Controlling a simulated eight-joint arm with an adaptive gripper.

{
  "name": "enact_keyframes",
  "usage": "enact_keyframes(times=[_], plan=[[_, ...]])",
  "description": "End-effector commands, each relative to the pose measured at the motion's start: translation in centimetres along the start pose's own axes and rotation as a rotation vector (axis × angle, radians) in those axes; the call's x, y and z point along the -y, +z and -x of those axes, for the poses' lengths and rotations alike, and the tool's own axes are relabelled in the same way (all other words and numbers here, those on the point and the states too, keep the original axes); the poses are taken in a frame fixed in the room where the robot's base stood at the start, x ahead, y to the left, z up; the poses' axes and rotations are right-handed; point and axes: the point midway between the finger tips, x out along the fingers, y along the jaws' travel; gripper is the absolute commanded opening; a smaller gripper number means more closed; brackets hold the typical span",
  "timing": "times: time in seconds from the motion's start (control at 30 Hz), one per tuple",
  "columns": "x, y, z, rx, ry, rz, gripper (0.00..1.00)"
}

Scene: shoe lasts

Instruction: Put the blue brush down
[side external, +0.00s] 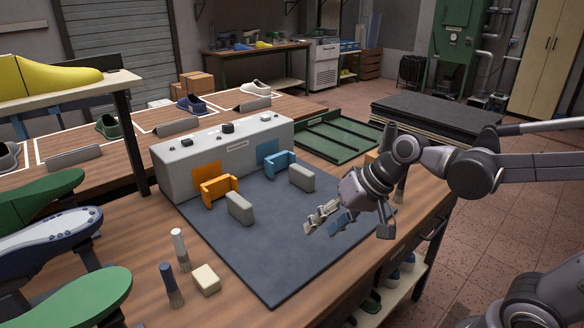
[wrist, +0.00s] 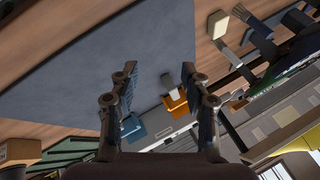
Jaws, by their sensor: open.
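The blue brush (side external: 171,284) stands upright, bristles down, on the wooden bench at the front left. It is off the dark mat, apart from my gripper. A cream block (side external: 206,280) lies just right of it, and a white-handled brush (side external: 180,250) stands behind it. My gripper (side external: 322,217) is open and empty above the right part of the dark mat (side external: 270,255). In the wrist view, my gripper (wrist: 160,82) shows its two fingers spread with nothing between them. The cream block (wrist: 217,26) also shows there at upper right, with a brush (wrist: 257,27) beside it.
A grey box (side external: 225,155) stands along the mat's back edge. An orange cradle (side external: 219,190) and a blue cradle (side external: 280,163) stand before it, each near a grey block (side external: 240,208). Green and blue-white shoe lasts (side external: 50,235) crowd the left side. The mat's front is clear.

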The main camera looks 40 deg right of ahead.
Motion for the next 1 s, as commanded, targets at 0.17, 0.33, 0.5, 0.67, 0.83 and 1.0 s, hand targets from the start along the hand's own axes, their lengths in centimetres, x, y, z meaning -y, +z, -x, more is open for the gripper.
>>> enact_keyframes(times=[0.17,0.33,0.5,0.67,0.83,1.0], plan=[[4.1,-1.4,-2.7,0.121,-0.121,-0.256,0.47],[7.6,-2.4,-5.3,0.258,-0.221,-0.489,0.47],[10.7,-3.3,-8.1,0.415,-0.305,-0.706,0.47],[13.0,-3.9,-10.6,0.582,-0.369,-0.896,0.47],[14.8,-4.0,-13.1,0.778,-0.417,-1.079,0.47],[15.7,-3.8,-15.4,0.992,-0.444,-1.236,0.47]])
